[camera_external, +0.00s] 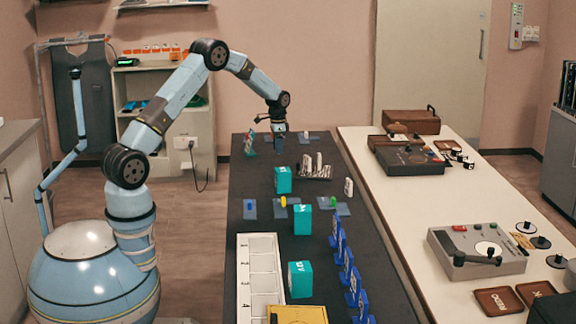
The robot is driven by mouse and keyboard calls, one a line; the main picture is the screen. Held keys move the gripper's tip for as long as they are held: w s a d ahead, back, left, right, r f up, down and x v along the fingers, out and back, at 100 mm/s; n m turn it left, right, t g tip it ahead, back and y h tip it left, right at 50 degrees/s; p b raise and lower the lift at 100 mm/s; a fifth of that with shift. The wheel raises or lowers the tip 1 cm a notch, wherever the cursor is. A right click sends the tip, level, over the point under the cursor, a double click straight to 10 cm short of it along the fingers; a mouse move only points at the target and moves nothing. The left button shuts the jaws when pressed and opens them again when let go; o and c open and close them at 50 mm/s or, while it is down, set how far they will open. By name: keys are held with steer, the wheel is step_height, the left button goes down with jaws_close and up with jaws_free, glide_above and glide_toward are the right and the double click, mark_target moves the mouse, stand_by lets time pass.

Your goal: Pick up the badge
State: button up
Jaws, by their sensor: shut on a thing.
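My gripper (280,143) points down over the far end of the dark table (212,270). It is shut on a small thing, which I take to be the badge. The held thing is mostly hidden by the fingers and too small for its shape or markings to be made out. I cannot tell whether it touches the tabletop. A small upright greenish piece (250,142) stands just left of my gripper, and a small white piece (303,135) stands on a flat blue-grey plate to its right.
A white numbered tray (244,310) lies nearer. A pale table (395,215) with devices runs alongside, right.

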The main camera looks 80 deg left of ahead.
steer(key=s+d+r, duration=0.9)
steer(key=s+r, duration=0.1)
steer(key=s, duration=0.1)
steer(key=w+d+m, duration=1.3)
steer(key=d+m, duration=0.1)
steer(key=d, duration=0.1)
steer(key=m, duration=0.1)
glide_above(318, 173)
steer(key=f, duration=0.8)
steer(key=shift+s+d+f, duration=0.2)
steer(key=shift+d+f, duration=0.05)
steer(key=shift+d, duration=0.05)
steer(key=shift+w+a+f, duration=0.1)
steer(key=shift+w+f, duration=0.15)
steer(key=shift+f, duration=0.2)
step_height(318, 173, down, 3)
steer(key=shift+r, duration=0.1)
